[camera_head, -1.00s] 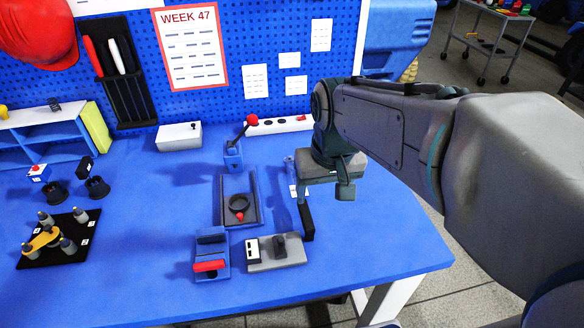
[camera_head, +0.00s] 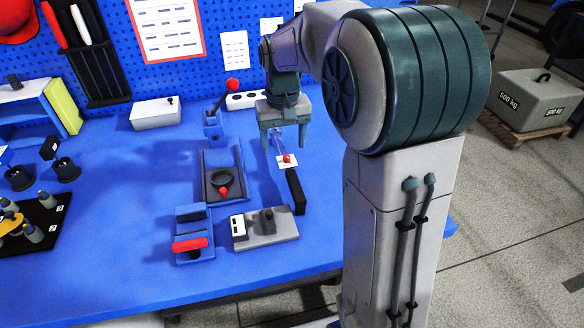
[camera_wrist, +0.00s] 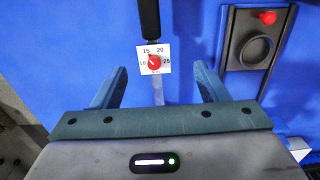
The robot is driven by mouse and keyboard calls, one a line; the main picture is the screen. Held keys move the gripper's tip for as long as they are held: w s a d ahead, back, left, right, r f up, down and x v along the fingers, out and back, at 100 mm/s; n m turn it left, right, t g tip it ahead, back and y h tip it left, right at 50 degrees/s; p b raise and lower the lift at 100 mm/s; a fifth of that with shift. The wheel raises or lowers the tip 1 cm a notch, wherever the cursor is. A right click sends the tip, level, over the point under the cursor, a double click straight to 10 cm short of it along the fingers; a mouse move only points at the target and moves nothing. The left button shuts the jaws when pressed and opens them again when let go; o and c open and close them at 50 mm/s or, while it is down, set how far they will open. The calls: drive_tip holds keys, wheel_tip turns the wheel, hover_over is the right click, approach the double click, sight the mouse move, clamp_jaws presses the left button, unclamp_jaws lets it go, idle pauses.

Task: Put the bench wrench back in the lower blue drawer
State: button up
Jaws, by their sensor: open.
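The bench wrench has a black handle (camera_head: 296,190), a thin metal shaft and a white dial plate (camera_head: 287,160) with a red pointer. It lies on the blue bench top. In the wrist view the dial plate (camera_wrist: 146,67) is between my fingers, the handle (camera_wrist: 149,18) points away from me, and the shaft runs back under my palm. My gripper (camera_head: 284,146) is open above the wrench, with one finger on each side; it also shows in the wrist view (camera_wrist: 160,78). The wrench's far end is hidden. No lower blue drawer can be made out.
A tray with a black ring (camera_head: 222,177), a red-handled blue fixture (camera_head: 192,244) and a grey block (camera_head: 264,229) stand left of the wrench. A red-knobbed lever (camera_head: 231,85) stands behind. A 500 kg weight (camera_head: 538,98) is on a floor pallet.

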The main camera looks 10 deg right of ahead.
sight(287, 159)
drive_tip(key=f, duration=0.5)
drive_tip(key=d+f, duration=0.1)
drive_tip(key=f, duration=0.1)
drive_tip(key=shift+w+f+b, duration=0.1)
drive_tip(key=shift+f+b, duration=0.1)
drive_tip(key=shift+b, duration=0.2)
drive_tip(key=shift+c, duration=0.4)
clamp_jaws()
drive_tip(key=shift+r, duration=0.1)
